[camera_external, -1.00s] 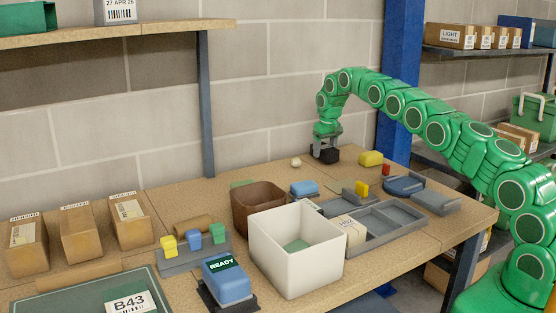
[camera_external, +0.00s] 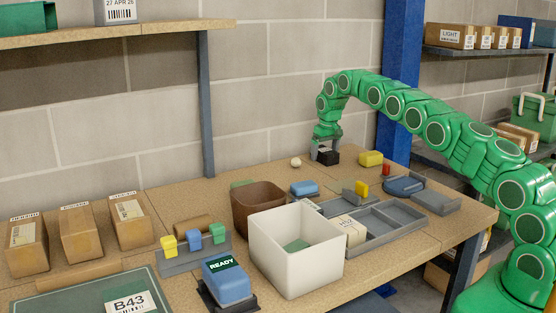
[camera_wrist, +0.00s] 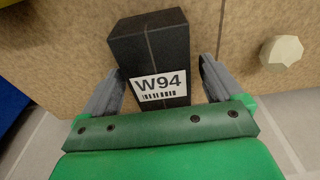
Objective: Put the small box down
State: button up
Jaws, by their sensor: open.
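The small box (camera_wrist: 152,50) is black with a white label reading W94. In the wrist view it lies on the tan worktop between the two fingers of my gripper (camera_wrist: 160,82). In the external view the small black box (camera_external: 328,158) sits at the back of the bench near the wall, right under my gripper (camera_external: 327,146). Its underside is hidden.
A pale faceted knob (camera_wrist: 282,52) lies to the right of the box. A yellow block (camera_external: 370,158) and a red piece (camera_external: 386,169) are close by. A grey divided tray (camera_external: 400,218), a white bin (camera_external: 296,230) and a brown bin (camera_external: 259,208) stand further forward.

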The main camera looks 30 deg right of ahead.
aim_at(327, 151)
notch_tip(327, 151, up, 12)
jog(key=s, duration=0.1)
jog(key=shift+s, duration=0.2)
jog(key=shift+r, duration=0.15)
jog(key=s+r+g, duration=0.1)
jog(key=s+r, duration=0.3)
jog(key=s, duration=0.5)
jog(key=s+a+r, duration=0.1)
jog(key=s+r, duration=0.4)
jog(key=s, duration=0.4)
jog(key=s+r+g, duration=0.1)
jog(key=s+r, duration=0.3)
jog(key=s, duration=0.5)
jog(key=s+f, duration=0.2)
jog(key=s, duration=1.2)
jog(key=s+f, duration=0.3)
jog(key=s, duration=1)
jog(key=s+f+g, duration=0.1)
jog(key=s+f, duration=0.1)
jog(key=s, duration=1.2)
jog(key=shift+s+a+f, duration=0.3)
jog(key=shift+f, duration=0.05)
